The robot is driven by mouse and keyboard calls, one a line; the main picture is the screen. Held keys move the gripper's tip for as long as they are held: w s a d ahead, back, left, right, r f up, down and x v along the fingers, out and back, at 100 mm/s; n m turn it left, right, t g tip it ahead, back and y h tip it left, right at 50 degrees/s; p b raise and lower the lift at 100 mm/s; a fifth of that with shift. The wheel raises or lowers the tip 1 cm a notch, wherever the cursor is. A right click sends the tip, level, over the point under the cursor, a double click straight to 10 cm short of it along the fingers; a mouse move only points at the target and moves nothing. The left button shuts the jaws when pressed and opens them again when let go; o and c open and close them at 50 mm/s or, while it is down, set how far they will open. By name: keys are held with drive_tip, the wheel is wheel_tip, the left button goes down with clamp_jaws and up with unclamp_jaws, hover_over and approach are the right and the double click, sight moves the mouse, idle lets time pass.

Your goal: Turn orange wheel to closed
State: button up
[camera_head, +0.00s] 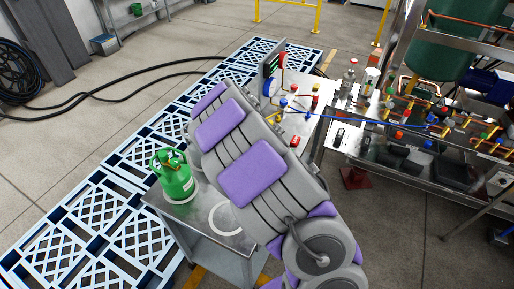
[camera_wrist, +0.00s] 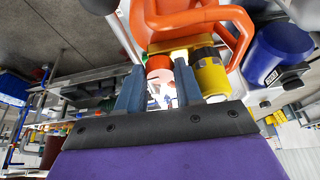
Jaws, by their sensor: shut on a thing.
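The orange wheel (camera_wrist: 190,18) fills the top middle of the wrist view, close up, with a thick curved rim. My gripper (camera_wrist: 159,80) is just below it in that view, its two grey-blue fingers pointing at it. The fingers stand on either side of a small red-orange part (camera_wrist: 158,66) by the wheel. A yellow cylinder (camera_wrist: 210,76) with a dark band is right of the fingers. In the head view my purple and grey arm hides my gripper, and I cannot make out the wheel clearly.
A blue round body (camera_wrist: 275,52) is right of the wheel. In the head view, a green tank (camera_head: 174,178) stands on a metal cart (camera_head: 190,217) left of my arm. A bench with valves and pipes (camera_head: 400,125) is at right. Blue pallets (camera_head: 70,235) lie left.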

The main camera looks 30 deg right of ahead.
idle(0.3)
drive_tip(key=o, duration=1)
drive_tip(key=shift+o, duration=0.2)
drive_tip(key=v, duration=1.7)
drive_tip(key=shift+r, duration=0.2)
drive_tip(key=shift+w+a, duration=0.15)
